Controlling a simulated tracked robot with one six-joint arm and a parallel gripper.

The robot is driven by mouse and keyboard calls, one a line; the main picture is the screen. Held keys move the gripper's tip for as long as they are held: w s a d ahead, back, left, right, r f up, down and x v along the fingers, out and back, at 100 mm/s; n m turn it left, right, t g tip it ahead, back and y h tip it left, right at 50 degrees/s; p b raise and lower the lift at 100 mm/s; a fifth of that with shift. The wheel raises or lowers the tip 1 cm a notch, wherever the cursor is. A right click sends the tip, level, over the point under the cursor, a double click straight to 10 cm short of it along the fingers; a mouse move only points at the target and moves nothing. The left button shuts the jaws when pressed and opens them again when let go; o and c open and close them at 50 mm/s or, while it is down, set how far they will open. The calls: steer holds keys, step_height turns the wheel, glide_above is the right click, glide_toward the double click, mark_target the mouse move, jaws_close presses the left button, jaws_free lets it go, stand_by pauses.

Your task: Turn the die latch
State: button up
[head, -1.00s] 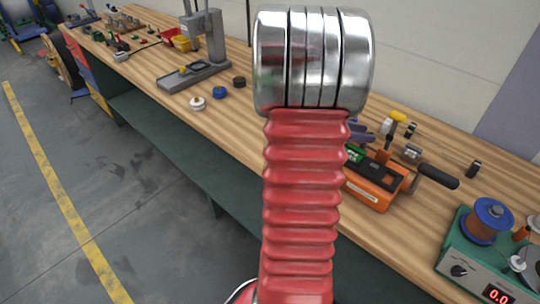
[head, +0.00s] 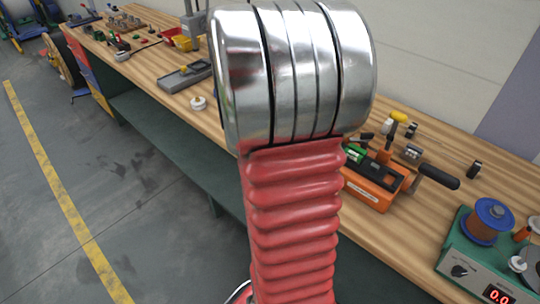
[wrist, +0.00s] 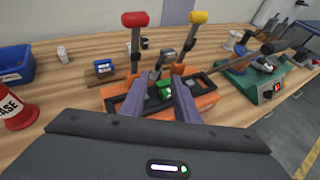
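An orange die device (head: 372,192) with a black top sits on the bench, right of my arm in the head view. In the wrist view its orange body (wrist: 200,103) lies beyond and under my fingers. A red-capped lever (wrist: 135,35) and a yellow-capped lever (wrist: 196,32) stand upright on it. A green block (wrist: 165,89) and a small grey lever-like part (wrist: 160,64) show between the fingers; I cannot tell which part is the die latch. My gripper (wrist: 160,80) is open, its two fingers apart with nothing clearly held. My arm hides part of the device in the head view.
A black crank handle (head: 437,176) sticks out to the device's right. A green winder (head: 468,250) with a copper coil stands further right. In the wrist view, a blue bin (wrist: 14,64) and a red cone (wrist: 14,108) are at left.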

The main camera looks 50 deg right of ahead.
steer(key=w+a+m+t+y, duration=0.1)
steer(key=w+a+m+t, duration=0.1)
steer(key=a, duration=0.7)
steer(key=w+a+m+t+y, duration=0.2)
steer(key=w+a+m+t, duration=0.1)
steer(key=a, duration=0.6)
steer(key=shift+w+f+t+y, duration=0.2)
steer(key=shift+w+t+y, duration=0.15)
steer(key=shift+w, duration=0.45)
steer(key=w+a+r+m+t+y, duration=0.1)
steer(key=w+a+m+t+y, duration=0.1)
steer(key=a, duration=1.1)
steer(key=w+a+r+m+t+y, duration=0.1)
steer(key=a+t+y, duration=0.4)
steer(key=a, duration=0.8)
steer(key=r+m+t, duration=0.1)
steer(key=m, duration=0.1)
steer(key=shift+w+a+r+m, duration=0.2)
steer(key=shift+w+a+m, duration=0.15)
steer(key=shift+a+m, duration=0.05)
steer(key=shift+d, duration=0.1)
